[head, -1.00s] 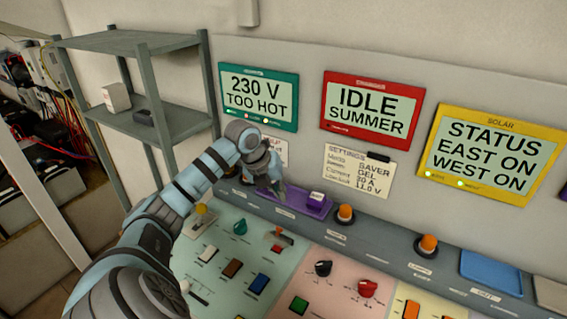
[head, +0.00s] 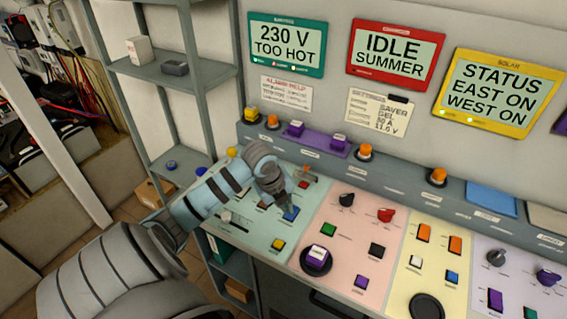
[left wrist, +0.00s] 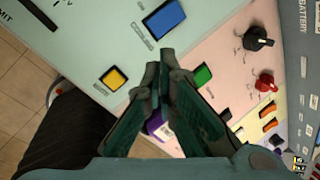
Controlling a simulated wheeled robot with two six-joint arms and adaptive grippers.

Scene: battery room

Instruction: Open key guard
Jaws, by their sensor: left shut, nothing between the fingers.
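No part labelled as a key guard can be read. Candidates are a small red part with a grey lever (head: 304,172) at the back of the pale green panel, partly behind my wrist, and a purple block with a white label (head: 317,253) on a black round base on the pink panel. My left gripper (head: 289,208) is shut and empty, pointing down over the pale green panel by the blue button (head: 291,214). In the left wrist view its fingertips (left wrist: 160,66) meet between the yellow button (left wrist: 114,78) and the green button (left wrist: 203,76). My right gripper is not in view.
Two purple blocks (head: 296,128) stand on a purple base on the back ledge, beside orange buttons (head: 365,151). A black knob (head: 347,200) and a red knob (head: 386,215) stand on the pink panel. A grey shelf (head: 200,70) stands at the left.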

